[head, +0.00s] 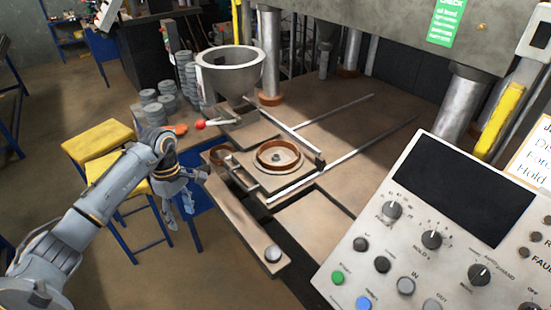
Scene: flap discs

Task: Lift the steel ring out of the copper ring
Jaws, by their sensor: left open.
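A copper-brown ring (279,145) lies on the square plate of the press table, in the middle of the view. Inside it sits a pale grey round piece (289,159), which looks like the steel ring, with a small dark spot at its centre. My left gripper (187,203) is open and empty. It hangs left of the press table's front edge, pointing down, well apart from both rings. My right gripper is not in view.
A grey hopper bowl (230,72) stands behind, beside stacked grey discs (167,103). A control panel (440,235) fills the right front. Yellow stools (105,138) stand left, near my arm.

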